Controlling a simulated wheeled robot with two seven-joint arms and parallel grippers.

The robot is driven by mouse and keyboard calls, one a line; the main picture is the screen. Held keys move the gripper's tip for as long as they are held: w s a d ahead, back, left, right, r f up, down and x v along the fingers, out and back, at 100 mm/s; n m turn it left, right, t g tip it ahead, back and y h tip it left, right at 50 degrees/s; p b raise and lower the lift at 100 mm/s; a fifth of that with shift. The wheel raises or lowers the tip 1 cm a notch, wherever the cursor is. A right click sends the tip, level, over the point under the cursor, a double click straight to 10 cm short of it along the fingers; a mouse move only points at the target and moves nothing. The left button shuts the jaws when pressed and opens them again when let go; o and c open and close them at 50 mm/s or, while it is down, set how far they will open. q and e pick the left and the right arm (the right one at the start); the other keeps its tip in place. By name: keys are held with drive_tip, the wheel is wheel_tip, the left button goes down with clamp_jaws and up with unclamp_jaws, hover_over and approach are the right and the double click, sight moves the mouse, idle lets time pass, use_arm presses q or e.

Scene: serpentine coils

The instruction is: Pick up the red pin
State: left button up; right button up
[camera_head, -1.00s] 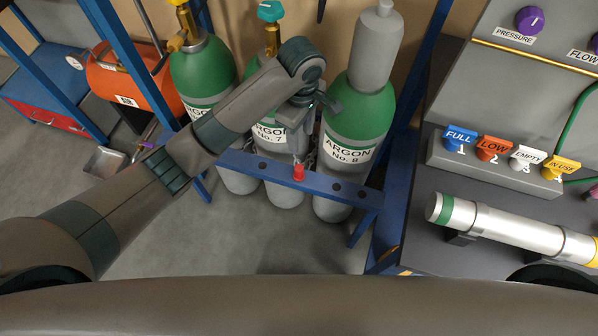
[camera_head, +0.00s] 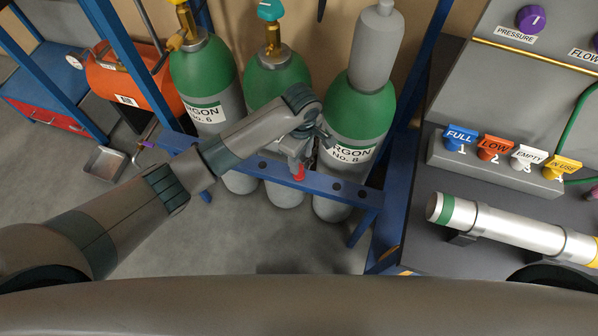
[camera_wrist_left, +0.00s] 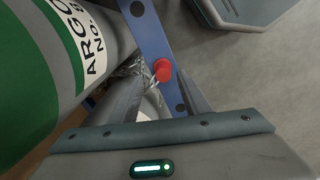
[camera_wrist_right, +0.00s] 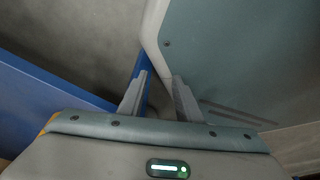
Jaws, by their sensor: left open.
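The red pin (camera_head: 299,173) stands in the blue rail (camera_head: 330,186) in front of the gas cylinders. In the left wrist view the round red head of the pin (camera_wrist_left: 162,70) shows just beyond and between the fingers. My left gripper (camera_head: 301,160) is open, just above the pin and partly over its top. Nothing is held in it. My right gripper (camera_wrist_right: 158,82) shows only in its own wrist view. Its fingers are apart and empty.
The ARGON No. 8 cylinder (camera_head: 357,115) stands close to the right of my left gripper. Other green and grey cylinders (camera_head: 207,75) stand behind and left of it. A chain (camera_wrist_left: 130,68) hangs near the rail. A bench with a silver tube (camera_head: 500,224) is at the right.

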use_arm(q)
drive_tip(key=shift+f, duration=0.1)
drive_tip(key=shift+s+a+f, duration=0.1)
drive_tip(key=shift+a+f, duration=0.05)
drive_tip(key=shift+f, duration=0.35)
wheel_tip(320, 180, down, 3)
drive_tip(key=shift+s+a+f+p, duration=0.1)
drive_tip(key=shift+p, duration=0.3)
drive_tip(key=shift+f, duration=0.45)
use_arm(e)
drive_tip(key=s, duration=0.1)
drive_tip(key=s+d, duration=0.1)
drive_tip(key=s, duration=0.1)
drive_tip(key=shift+d+f+g, duration=0.1)
drive_tip(key=shift+d+g, duration=0.1)
drive_tip(key=shift+g, duration=0.2)
use_arm(q)
drive_tip(key=c, duration=0.9)
clamp_jaws()
use_arm(e)
drive_tip(key=shift+w, duration=0.4)
